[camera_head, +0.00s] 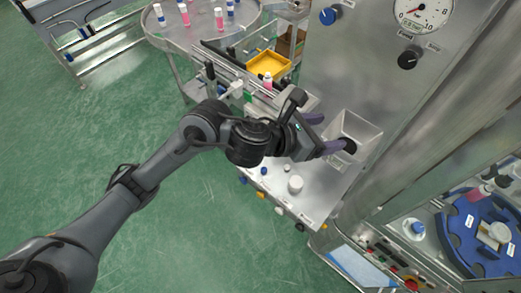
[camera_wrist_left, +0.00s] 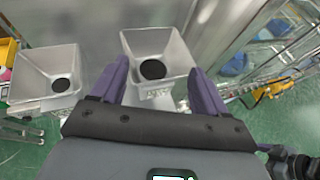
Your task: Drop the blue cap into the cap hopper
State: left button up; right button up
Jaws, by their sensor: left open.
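My left gripper (camera_head: 325,133) reaches in over the steel bench, its two purple fingers spread apart with nothing between them. In the left wrist view the open gripper (camera_wrist_left: 159,70) has a finger on either side of a square funnel-shaped hopper (camera_wrist_left: 182,60) with a dark round hole at its bottom. In the head view this hopper (camera_head: 368,131) stands just beyond the fingertips, against the machine. No blue cap shows inside the hopper; I cannot tell whether one lies in the dark hole. My right gripper is not in view.
A second funnel (camera_wrist_left: 28,75) stands left of the hopper in the wrist view. A yellow tray (camera_head: 268,65) and a pink can (camera_head: 267,83) are behind my arm. A white cylinder (camera_head: 295,185) stands on the bench front. A blue rotary fixture (camera_head: 450,245) is at right.

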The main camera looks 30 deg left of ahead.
pick_arm(q)
jog(key=s+a+f+n+y, duration=0.25)
jog(key=f+n, duration=0.45)
jog(key=n, duration=0.4)
jog(key=s+a+f+n+y, duration=0.2)
jog(key=s+a+f+n, duration=0.15)
jog(key=f+n, duration=0.45)
jog(key=s+a+f+n+g+y, duration=0.1)
jog(key=s+a+f+n+g, duration=0.2)
jog(key=s+f+n, duration=0.3)
jog(key=s+a+f+n+g+y, duration=0.2)
jog(key=s+a+f+n+g, duration=0.2)
jog(key=s+n, duration=0.9)
jog(key=a+f+n, duration=0.2)
jog(key=shift+s+a+n, duration=0.2)
jog(key=shift+a+n, duration=0.1)
jog(key=shift+r, duration=0.1)
